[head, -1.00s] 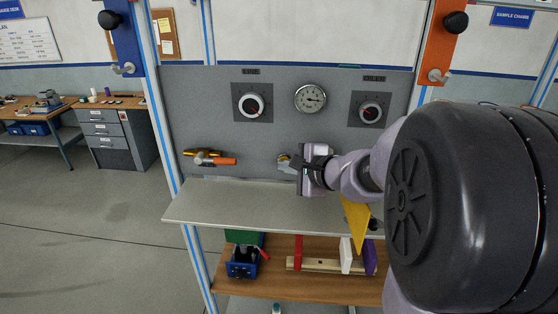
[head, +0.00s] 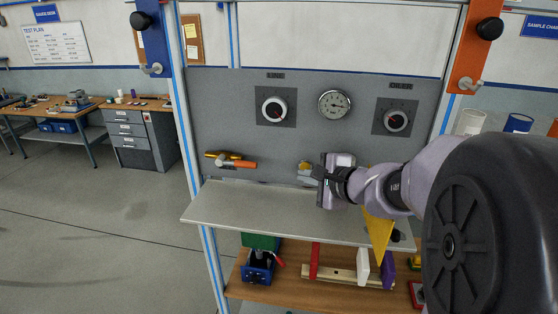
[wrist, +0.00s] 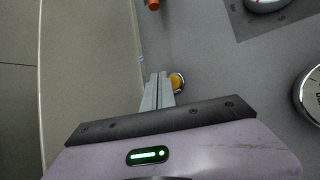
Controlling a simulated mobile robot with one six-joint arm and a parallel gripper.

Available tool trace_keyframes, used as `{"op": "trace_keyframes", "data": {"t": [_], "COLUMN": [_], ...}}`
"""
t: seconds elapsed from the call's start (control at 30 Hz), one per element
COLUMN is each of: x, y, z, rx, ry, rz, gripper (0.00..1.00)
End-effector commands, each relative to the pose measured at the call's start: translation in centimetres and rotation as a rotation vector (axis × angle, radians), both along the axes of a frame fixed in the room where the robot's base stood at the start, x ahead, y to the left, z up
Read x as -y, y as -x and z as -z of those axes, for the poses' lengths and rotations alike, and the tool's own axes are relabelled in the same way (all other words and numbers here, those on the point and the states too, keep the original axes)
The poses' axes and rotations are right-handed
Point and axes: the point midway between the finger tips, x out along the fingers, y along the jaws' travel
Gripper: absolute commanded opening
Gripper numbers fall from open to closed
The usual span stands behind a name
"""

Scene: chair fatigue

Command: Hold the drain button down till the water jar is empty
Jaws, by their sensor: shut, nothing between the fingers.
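My gripper (head: 318,174) is shut and empty, held in front of the grey panel above the shelf. In the wrist view its two fingers (wrist: 158,90) lie together. A small round yellow-orange piece (wrist: 177,82) in a metallic ring sits just right of the fingertips; I cannot tell whether they touch it. In the head view a yellow piece (head: 305,167) shows on the panel just left of my gripper, partly hidden. No label on it is readable, so I cannot tell if it is the drain button. I cannot make out a water jar in either view.
The grey shelf (head: 250,210) below is mostly bare. A lower wooden shelf holds a blue vise (head: 258,266) and coloured boards. Floor at left is open.

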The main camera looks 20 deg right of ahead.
Motion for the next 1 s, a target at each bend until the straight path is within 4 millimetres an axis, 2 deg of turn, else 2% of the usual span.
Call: {"op": "trace_keyframes", "data": {"t": [0.5,0.87,0.97,1.0], "x": [-2.6,-2.9,-5.4,-7.8], "y": [3.8,4.1,4.6,5.3], "z": [0.0,0.0,-0.3,-0.5], "rx": [0.001,0.000,-0.014,-0.029], "ry": [0.001,0.001,0.048,0.095], "rz": [0.000,-0.002,-0.082,-0.159], "gripper": [0.00,0.00,0.00,0.00]}}
